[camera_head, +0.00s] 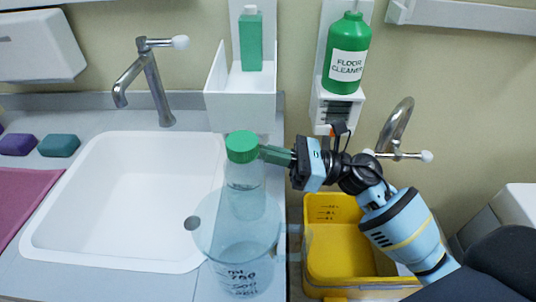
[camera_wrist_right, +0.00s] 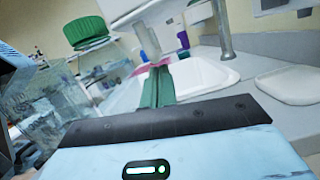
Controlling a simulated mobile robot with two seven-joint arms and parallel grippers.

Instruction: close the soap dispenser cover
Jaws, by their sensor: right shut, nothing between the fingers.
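The soap dispenser's white cover (camera_head: 240,100) is tilted forward, open, below its wall plate. A green soap carton (camera_head: 252,42) stands exposed inside it. My right gripper (camera_head: 264,152) is just below and to the right of the cover, apart from it, with its green fingers shut and empty. In the right wrist view the shut fingers (camera_wrist_right: 158,88) point toward the sink, and a white piece, probably the cover's underside (camera_wrist_right: 128,8), shows at the top. My left gripper is not in view.
A clear flask with a green cap (camera_head: 242,147) stands at the counter edge, its cap right beside my fingertips in the picture. A sink (camera_head: 110,215) with a tap (camera_head: 155,90) is left. A floor cleaner bottle (camera_head: 347,55) hangs right, above a yellow bucket (camera_head: 330,235).

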